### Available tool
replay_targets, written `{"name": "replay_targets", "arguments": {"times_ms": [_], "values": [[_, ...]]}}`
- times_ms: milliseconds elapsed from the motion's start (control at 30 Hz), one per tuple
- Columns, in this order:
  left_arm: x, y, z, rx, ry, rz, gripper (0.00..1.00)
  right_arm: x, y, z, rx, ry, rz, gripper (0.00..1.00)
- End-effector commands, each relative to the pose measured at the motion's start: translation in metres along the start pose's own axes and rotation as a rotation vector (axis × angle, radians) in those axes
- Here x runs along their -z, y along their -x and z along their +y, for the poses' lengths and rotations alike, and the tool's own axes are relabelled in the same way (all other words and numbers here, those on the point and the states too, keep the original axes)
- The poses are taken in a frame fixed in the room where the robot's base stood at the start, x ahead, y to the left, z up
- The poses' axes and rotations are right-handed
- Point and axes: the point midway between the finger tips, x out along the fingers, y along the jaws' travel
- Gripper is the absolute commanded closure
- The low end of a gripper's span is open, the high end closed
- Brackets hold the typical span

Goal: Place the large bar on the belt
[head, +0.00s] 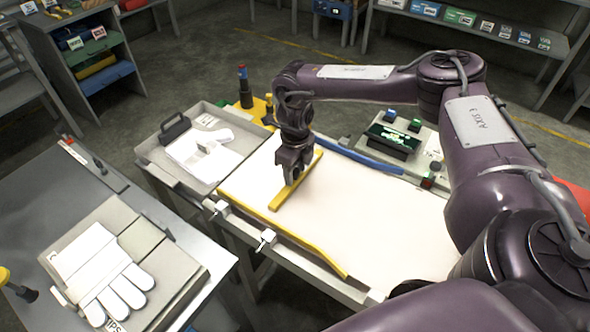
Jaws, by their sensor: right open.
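A long yellow bar (277,202) lies slantwise on the cream belt surface (345,215), near its left end. My right gripper (292,178) points down at the middle of this bar, with its jaws open. The jaws hide part of the bar, and I cannot tell whether they touch it. My left gripper is not in view.
A yellow rail (285,236) edges the belt's near side; a blue rail (357,158) edges its far side. A grey tray (185,180) with a white glove adjoins the left. A control box (395,140) stands behind. The belt's right part is clear.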

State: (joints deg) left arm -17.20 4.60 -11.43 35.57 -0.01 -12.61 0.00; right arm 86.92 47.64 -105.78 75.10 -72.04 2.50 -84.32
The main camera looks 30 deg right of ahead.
Motion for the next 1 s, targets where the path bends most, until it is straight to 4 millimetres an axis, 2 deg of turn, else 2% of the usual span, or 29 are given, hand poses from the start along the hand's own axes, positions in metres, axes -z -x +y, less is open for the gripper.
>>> {"name": "replay_targets", "arguments": {"times_ms": [167, 333, 533, 700, 1000], "values": [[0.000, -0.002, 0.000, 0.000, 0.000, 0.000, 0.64, -0.001, 0.026, -0.001, 0.000, -0.001, -0.006, 0.54], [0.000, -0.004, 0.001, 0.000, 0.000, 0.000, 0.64, -0.001, 0.064, -0.001, 0.002, 0.000, -0.007, 0.54], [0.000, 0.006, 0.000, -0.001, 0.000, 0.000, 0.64, -0.001, 0.105, -0.001, 0.003, 0.000, -0.005, 0.54], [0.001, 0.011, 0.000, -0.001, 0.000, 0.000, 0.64, -0.001, 0.118, 0.000, 0.002, 0.000, -0.003, 0.54], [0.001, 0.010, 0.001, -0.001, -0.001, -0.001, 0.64, 0.000, 0.118, 0.000, 0.000, -0.001, -0.001, 0.54]]}}
